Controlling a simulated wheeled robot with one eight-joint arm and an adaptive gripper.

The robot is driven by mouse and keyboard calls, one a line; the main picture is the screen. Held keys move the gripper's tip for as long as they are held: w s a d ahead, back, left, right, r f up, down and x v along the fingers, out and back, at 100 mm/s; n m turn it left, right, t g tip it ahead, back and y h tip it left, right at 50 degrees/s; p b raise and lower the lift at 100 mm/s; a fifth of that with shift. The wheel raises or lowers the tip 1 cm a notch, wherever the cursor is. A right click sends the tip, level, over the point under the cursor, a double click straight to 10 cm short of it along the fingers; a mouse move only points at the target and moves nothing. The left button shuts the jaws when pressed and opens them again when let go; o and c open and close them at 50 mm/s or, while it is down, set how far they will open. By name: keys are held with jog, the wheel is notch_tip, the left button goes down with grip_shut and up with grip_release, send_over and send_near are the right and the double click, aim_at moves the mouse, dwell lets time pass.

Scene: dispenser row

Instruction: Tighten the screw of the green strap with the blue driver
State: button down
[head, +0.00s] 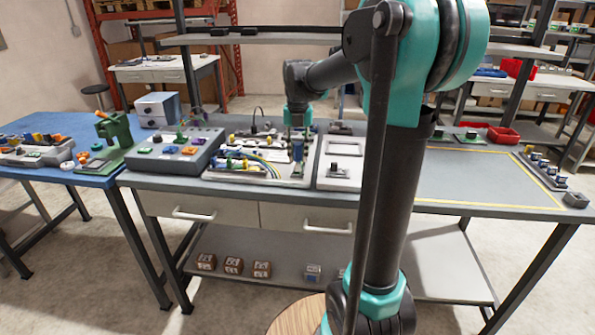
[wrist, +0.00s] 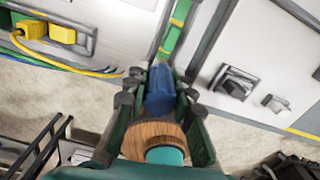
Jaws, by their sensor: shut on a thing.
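My gripper (wrist: 158,88) is shut on the blue driver (wrist: 160,92), whose blue body shows between the dark fingers in the wrist view. In the head view my gripper (head: 298,136) is over the right part of the wiring panel, with the blue driver (head: 298,152) below it. The green strap (wrist: 177,32), with yellow bands, runs along a narrow grey channel just beyond the driver in the wrist view. The strap's screw is hidden or too small to make out. I cannot tell whether the driver's tip touches anything.
Yellow plugs (wrist: 62,34) and cables lie left of the strap. A black latch (wrist: 238,84) is on the pale panel to its right. A grey box with coloured knobs (head: 178,150) stands left of the wiring panel. The yellow-outlined bench area (head: 470,180) is mostly clear.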

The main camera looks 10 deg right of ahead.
aim_at(298, 143)
jog(key=shift+f, duration=0.1)
jog(key=m, duration=0.6)
jog(key=shift+m, duration=0.4)
jog(key=m, duration=2.1)
jog(key=shift+f, duration=0.1)
jog(key=shift+r, duration=0.2)
jog(key=shift+r, duration=0.65)
jog(key=shift+r, duration=2.25)
